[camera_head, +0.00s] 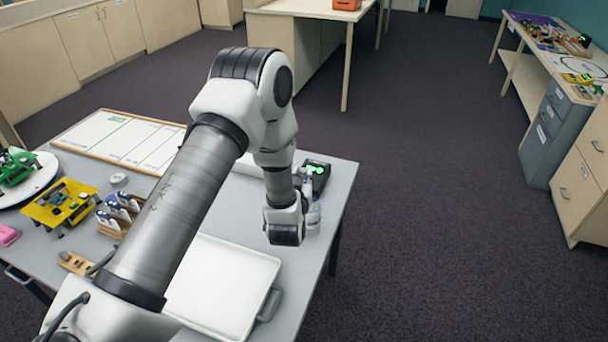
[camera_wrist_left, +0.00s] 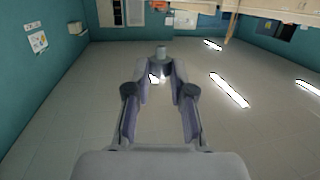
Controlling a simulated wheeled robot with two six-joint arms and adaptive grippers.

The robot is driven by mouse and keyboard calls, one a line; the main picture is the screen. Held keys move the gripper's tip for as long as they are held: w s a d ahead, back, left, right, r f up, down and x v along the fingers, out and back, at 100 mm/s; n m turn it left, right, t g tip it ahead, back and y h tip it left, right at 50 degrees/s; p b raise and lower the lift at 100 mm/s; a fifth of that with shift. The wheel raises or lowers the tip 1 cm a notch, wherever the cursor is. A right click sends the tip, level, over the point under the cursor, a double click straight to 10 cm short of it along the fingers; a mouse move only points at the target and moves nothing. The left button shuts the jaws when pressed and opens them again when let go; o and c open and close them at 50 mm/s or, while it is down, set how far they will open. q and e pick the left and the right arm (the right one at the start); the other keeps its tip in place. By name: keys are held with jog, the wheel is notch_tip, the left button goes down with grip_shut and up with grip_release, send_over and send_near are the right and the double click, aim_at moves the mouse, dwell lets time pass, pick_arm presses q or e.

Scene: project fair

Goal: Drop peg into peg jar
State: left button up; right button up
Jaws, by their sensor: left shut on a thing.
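My left arm reaches over the grey table. Its wrist is bent near the table's right edge, and the left gripper (camera_head: 308,187) is small and partly hidden there, beside a black device. In the left wrist view the left gripper (camera_wrist_left: 161,72) points across the room, with ceiling panels behind it. Its two fingers close on a short grey cylinder, which looks like the peg (camera_wrist_left: 162,51). The peg does not show clearly in the head view. I cannot make out the peg jar in either view. My right gripper is not in view.
The grey table (camera_head: 337,185) holds a white tray (camera_head: 228,282), a black device with a green display (camera_head: 318,172), a wooden rack (camera_head: 118,214), a yellow model (camera_head: 62,203) and a white board (camera_head: 120,138). Open dark carpet lies to the right, with drawers (camera_head: 553,135) beyond.

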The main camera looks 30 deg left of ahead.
pick_arm(q)
notch_tip(320, 180, down, 4)
jog(key=shift+w+d+b, duration=0.15)
jog(key=shift+b, duration=0.85)
jog(key=o, duration=0.9)
jog(key=shift+d, duration=0.1)
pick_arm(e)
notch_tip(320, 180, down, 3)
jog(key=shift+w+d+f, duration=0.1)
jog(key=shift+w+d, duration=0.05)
pick_arm(q)
jog(key=v, duration=1.2)
jog(key=shift+f, duration=0.1)
